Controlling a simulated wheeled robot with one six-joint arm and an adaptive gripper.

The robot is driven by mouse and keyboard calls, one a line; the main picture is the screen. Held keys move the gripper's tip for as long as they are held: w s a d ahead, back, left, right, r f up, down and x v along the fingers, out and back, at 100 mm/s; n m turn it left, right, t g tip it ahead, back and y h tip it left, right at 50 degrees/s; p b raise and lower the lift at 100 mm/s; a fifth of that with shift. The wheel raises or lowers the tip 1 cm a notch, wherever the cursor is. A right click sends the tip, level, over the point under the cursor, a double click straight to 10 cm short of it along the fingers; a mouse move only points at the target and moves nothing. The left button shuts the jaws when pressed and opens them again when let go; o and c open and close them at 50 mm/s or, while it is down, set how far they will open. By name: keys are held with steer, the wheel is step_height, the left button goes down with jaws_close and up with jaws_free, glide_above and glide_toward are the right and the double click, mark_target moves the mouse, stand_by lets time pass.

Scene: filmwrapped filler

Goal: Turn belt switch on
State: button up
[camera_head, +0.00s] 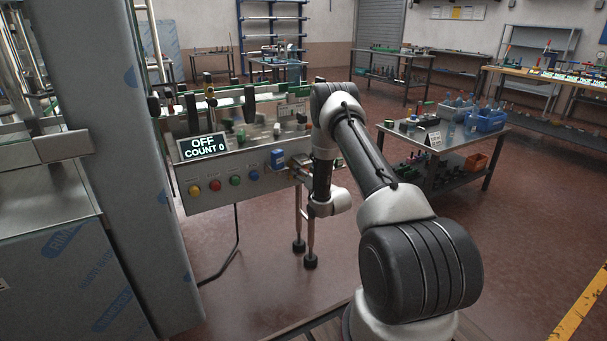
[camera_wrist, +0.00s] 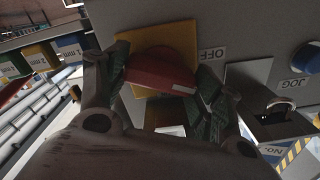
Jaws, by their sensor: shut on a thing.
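The belt switch is a red rotary knob (camera_wrist: 160,72) on a yellow plate (camera_wrist: 178,38), seen in the wrist view, with an upside-down OFF label (camera_wrist: 211,54) beside it. My gripper (camera_wrist: 163,88) has one finger on each side of the knob and is shut on it. In the head view my gripper (camera_head: 300,165) is at the right end of the machine's front panel (camera_head: 215,203); the knob itself cannot be made out there. The machine's display (camera_head: 202,146) reads OFF, COUNT 0.
A blue JOG knob (camera_wrist: 306,57) sits beside the switch in the wrist view. Yellow, red and green buttons (camera_head: 235,180) line the panel left of my gripper. A steel cabinet (camera_head: 130,170) stands close on the left. A table with blue bins (camera_head: 485,120) is behind my arm.

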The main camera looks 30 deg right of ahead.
steer(key=shift+m, duration=0.3)
steer(key=o, duration=1)
steer(key=shift+o, duration=0.2)
steer(key=s, duration=1.2)
steer(key=shift+d, duration=0.25)
steer(key=shift+c, duration=0.3)
